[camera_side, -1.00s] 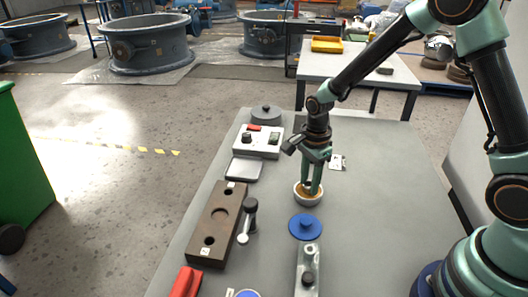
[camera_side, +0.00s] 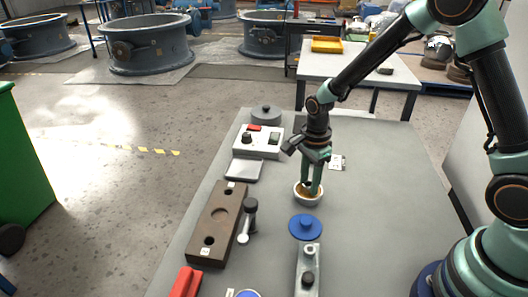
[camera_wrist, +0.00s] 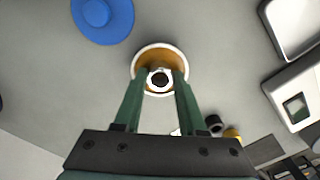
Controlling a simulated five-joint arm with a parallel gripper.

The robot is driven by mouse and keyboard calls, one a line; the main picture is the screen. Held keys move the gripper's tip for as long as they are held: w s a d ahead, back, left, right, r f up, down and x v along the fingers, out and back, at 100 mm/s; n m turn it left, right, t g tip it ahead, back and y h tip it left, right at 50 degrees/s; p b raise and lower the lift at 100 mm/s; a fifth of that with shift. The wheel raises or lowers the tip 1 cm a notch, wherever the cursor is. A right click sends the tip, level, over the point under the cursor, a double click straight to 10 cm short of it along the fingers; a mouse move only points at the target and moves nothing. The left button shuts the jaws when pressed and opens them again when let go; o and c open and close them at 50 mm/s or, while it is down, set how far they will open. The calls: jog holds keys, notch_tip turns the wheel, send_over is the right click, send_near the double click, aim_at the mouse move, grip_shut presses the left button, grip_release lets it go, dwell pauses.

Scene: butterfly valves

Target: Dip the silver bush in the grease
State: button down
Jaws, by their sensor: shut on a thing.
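A small white bowl with amber grease (camera_side: 298,196) stands on the grey table; in the wrist view its rim and grease (camera_wrist: 146,61) surround my fingertips. My gripper (camera_side: 311,190) points down into the bowl. In the wrist view, my gripper (camera_wrist: 160,80) is shut on the silver bush (camera_wrist: 160,75), a small ring with a dark bore between the fingertips. The bush is at the grease inside the bowl's rim; how deep it sits cannot be told. In the side view the fingers and rim hide the bush.
A blue lid-like disc (camera_side: 305,227) lies close in front of the bowl. A brown block with holes (camera_side: 218,222), a dark-headed tool (camera_side: 249,215) and a white switch box (camera_side: 257,142) are to the left. A metal bar fixture (camera_side: 307,273) is at the front.

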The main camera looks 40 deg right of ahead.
notch_tip(320, 180, up, 7)
dwell(0.9)
dwell(0.4)
jog(key=s+d+r+n, duration=0.2)
jog(key=s+r+n, duration=0.4)
jog(key=n, duration=1.3)
notch_tip(320, 180, up, 2)
jog(key=shift+s+d+r, duration=0.2)
jog(key=shift+s, duration=0.2)
